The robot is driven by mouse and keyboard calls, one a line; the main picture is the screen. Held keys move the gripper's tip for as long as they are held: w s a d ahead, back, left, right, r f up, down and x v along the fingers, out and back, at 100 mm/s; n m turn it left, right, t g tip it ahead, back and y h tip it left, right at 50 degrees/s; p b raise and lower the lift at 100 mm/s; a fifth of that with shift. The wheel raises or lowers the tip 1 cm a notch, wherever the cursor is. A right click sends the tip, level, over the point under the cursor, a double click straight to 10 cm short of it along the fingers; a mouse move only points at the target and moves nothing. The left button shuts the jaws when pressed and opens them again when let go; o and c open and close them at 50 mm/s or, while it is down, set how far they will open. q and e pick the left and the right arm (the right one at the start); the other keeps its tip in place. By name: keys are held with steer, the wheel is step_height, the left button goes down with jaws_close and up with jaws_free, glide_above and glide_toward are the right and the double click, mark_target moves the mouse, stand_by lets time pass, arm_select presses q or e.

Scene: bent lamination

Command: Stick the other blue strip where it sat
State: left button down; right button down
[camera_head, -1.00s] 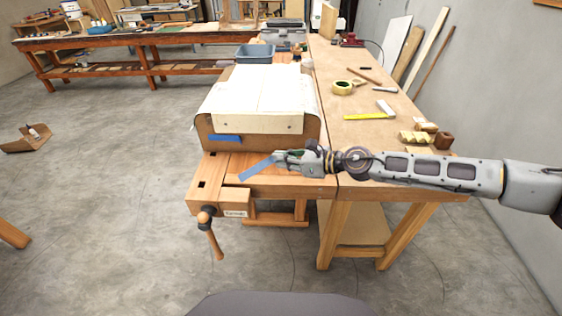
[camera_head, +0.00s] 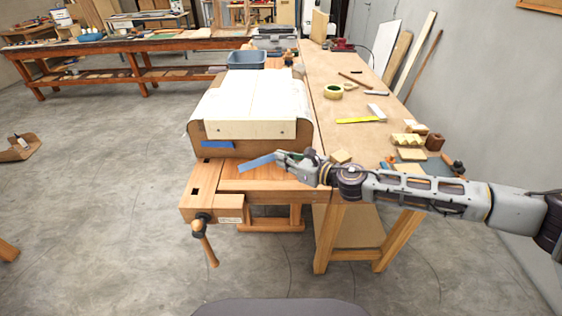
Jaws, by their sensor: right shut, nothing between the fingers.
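One blue strip (camera_head: 218,144) lies flat along the left part of the front face of the brown curved form. The form (camera_head: 275,147) is covered by a cream sheet (camera_head: 255,105). The other blue strip (camera_head: 256,162) slants down and left from the tips of my right gripper (camera_head: 279,156), in front of the form's lower front edge. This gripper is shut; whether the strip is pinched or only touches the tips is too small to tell. The strip looks clear of the form's face, though its exact gap is unclear. My left gripper is out of view.
The form stands on a wooden bench (camera_head: 205,188) with a front vise handle (camera_head: 207,243). A blue-grey bin (camera_head: 246,60) stands behind the form.

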steer(key=shift+w+d+f+m+t+h, duration=0.4)
steer(key=shift+w+d+m+t, duration=0.2)
steer(key=shift+t, duration=0.2)
steer(key=shift+w+d+f+m+t+h, duration=0.45)
steer(key=shift+d+f+m+t+h, duration=0.25)
steer(key=shift+d, duration=0.25)
steer(key=shift+w+d+f+m+t+h, duration=0.35)
steer(key=shift+w+d+f+m+t, duration=0.15)
steer(key=shift+d+t, duration=0.4)
steer(key=shift+w+d+f+m+t+h, duration=0.5)
steer(key=shift+d+f+t+h, duration=0.15)
steer(key=shift+d, duration=0.3)
steer(key=shift+w, duration=0.1)
steer(key=shift+w, duration=2.25)
steer(key=shift+w, duration=0.65)
